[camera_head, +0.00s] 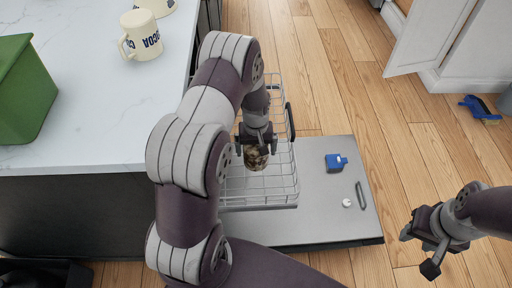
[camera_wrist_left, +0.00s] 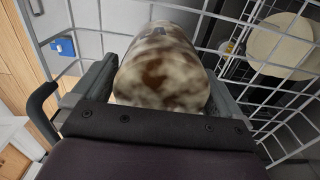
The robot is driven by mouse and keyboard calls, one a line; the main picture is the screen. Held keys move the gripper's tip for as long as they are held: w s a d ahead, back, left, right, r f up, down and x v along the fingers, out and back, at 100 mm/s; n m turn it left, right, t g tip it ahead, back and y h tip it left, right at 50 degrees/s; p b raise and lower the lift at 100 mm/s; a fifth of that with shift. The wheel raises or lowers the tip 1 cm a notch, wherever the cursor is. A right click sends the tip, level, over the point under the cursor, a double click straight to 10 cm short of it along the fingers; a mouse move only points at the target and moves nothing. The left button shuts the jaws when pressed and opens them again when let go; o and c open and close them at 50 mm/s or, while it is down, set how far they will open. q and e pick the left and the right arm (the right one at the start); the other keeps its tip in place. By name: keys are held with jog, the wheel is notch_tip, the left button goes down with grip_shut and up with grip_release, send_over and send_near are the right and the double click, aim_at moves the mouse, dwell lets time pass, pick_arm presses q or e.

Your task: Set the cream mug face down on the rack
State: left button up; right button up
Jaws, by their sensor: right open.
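A mottled brown-and-cream rounded piece, perhaps a mug (camera_head: 256,160), is between the fingers of my left gripper (camera_head: 256,147), inside the wire dish rack (camera_head: 262,207). In the left wrist view the mottled piece (camera_wrist_left: 162,68) fills the gap and the fingers appear to touch its sides. No handle or opening shows, and I cannot tell whether it rests on the wires. A cream mug with dark lettering (camera_head: 147,42) stands upright on the counter, its handle to the left. My right gripper (camera_head: 418,252) is open and empty over the floor at the right.
Another cream mug (camera_head: 158,6) is cut off at the top edge. A green bin (camera_head: 22,95) stands on the white counter (camera_head: 85,125). A pale round dish (camera_wrist_left: 280,45) shows beyond the wires.

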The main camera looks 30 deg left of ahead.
pick_arm(q)
jog(key=r+p, duration=0.1)
jog(key=r, duration=0.3)
jog(key=r+p, duration=0.1)
jog(key=r, duration=0.8)
jog(key=shift+s+d+p, duration=0.2)
jog(key=shift+d+p, duration=0.05)
jog(key=shift+p, duration=0.15)
jog(key=s+d+r+m, duration=0.3)
jog(key=s+d, duration=0.1)
jog(key=s, duration=0.3)
jog(key=s+d+r+m+t, duration=0.1)
jog(key=s+d+r+m, duration=0.2)
jog(key=s, duration=0.4)
jog(key=shift+d+r, duration=0.55)
jog(key=shift+r, duration=0.1)
